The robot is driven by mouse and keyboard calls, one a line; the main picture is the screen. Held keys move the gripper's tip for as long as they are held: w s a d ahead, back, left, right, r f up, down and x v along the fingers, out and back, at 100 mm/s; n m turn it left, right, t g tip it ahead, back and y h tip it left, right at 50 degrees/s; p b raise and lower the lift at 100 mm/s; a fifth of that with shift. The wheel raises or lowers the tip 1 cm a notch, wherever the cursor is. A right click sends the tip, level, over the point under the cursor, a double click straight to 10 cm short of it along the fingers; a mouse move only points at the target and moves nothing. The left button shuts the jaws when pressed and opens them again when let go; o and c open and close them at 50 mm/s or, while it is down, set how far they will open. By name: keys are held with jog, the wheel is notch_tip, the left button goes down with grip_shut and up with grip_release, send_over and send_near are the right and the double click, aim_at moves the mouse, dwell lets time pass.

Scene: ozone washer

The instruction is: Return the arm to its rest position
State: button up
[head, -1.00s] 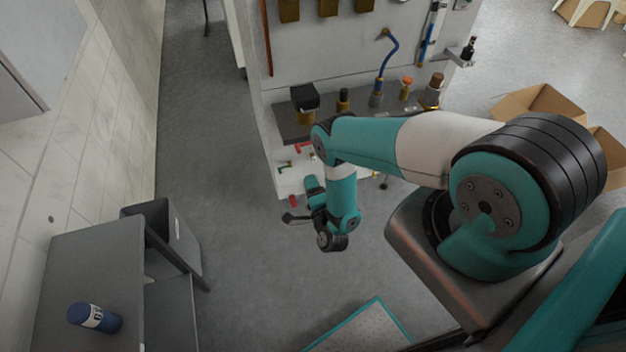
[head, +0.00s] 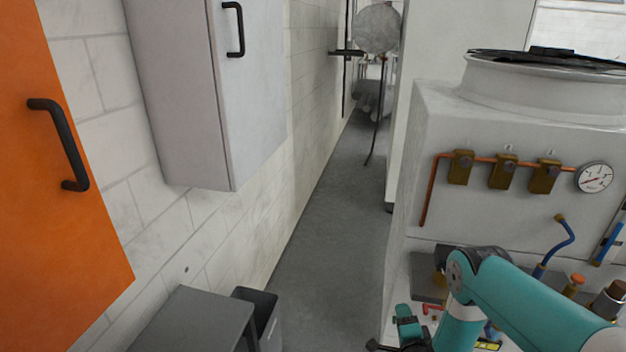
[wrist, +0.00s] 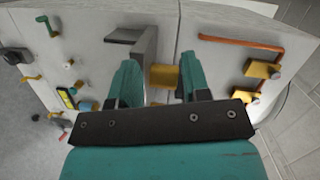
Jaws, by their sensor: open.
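My gripper (wrist: 161,84) shows in the wrist view with its two teal fingers apart and nothing between them. In the head view my teal arm reaches in from the lower right, in front of the washer (head: 440,220).
The washer carries brass valves (head: 506,170), a pressure gauge (head: 593,177) and a blue hose (head: 557,245). Left are a grey wall cabinet (head: 180,90), an orange cabinet (head: 50,190) and a grey table (head: 195,318).

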jog(key=w+a+r+n+g+y+b, duration=0.1)
jog(key=w+a+r+n+g+y, duration=0.1)
jog(key=w+a+r+n+y, duration=0.35)
jog(key=s+a+r+n+g+y+b, duration=0.1)
jog(key=s+a+r+n+g, duration=0.25)
jog(key=r, duration=0.75)
jog(key=s+a+r+n+g+y+b, duration=0.1)
jog(key=a+r+n+g+y+b, duration=0.2)
jog(key=a+r, duration=0.55)
jog(key=s+r+n+g+h, duration=0.2)
jog(key=s+r+n+g, duration=0.3)
jog(key=s+r, duration=0.55)
jog(key=s+d+r+n+g+h+b, duration=0.1)
jog(key=s+d+n, duration=0.2)
jog(key=s, duration=0.8)
jog(key=s+d+r+n+g+h, duration=0.1)
jog(key=s+d+n+g, duration=0.1)
jog(key=s, duration=0.9)
jog(key=shift+d+r+n+b, duration=0.2)
jog(key=shift+d+n+b, duration=0.15)
jog(key=shift+d+n, duration=0.2)
jog(key=shift+h, duration=0.25)
